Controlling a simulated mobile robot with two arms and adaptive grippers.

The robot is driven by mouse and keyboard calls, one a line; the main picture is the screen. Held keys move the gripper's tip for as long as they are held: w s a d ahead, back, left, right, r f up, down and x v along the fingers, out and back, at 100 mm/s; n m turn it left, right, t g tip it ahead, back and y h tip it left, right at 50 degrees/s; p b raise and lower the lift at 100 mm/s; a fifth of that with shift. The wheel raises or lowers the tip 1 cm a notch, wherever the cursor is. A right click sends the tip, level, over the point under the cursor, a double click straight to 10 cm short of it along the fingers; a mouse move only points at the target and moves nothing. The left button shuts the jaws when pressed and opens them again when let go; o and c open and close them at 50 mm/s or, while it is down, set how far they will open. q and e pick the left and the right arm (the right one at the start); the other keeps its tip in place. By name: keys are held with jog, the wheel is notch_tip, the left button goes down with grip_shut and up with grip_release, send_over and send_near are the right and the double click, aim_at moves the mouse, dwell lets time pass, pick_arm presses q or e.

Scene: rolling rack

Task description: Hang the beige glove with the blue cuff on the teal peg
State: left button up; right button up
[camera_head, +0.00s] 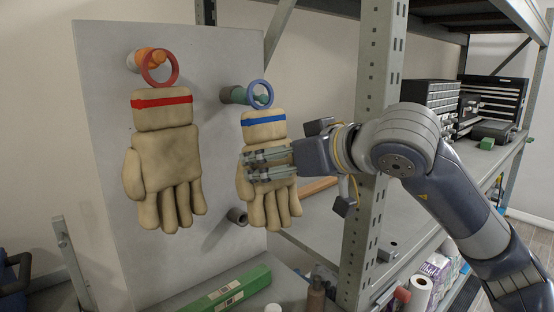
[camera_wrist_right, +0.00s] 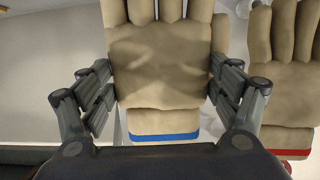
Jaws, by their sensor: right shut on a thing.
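The beige glove with the blue cuff (camera_head: 264,131) is upright, fingers down, with a blue ring (camera_head: 260,94) above its cuff. My right gripper (camera_head: 268,165) is shut on this glove's palm from the right. In the right wrist view the glove (camera_wrist_right: 165,75) appears fingers up, with gripper fingers along both sides. The teal peg (camera_head: 238,96) sticks out of the grey panel at the ring's height. Its end overlaps the ring; I cannot tell whether the ring is around it or in front of it. My left gripper is not in view.
A beige glove with a red cuff (camera_head: 165,160) hangs left, its red ring (camera_head: 160,68) at an orange peg (camera_head: 147,58). A grey peg (camera_head: 237,216) is low on the panel (camera_head: 100,60). A metal rack post (camera_head: 370,160) stands close behind my right arm.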

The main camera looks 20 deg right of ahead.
jog(key=shift+f, duration=0.15)
jog(key=shift+f+b, duration=0.75)
jog(key=shift+b, duration=0.05)
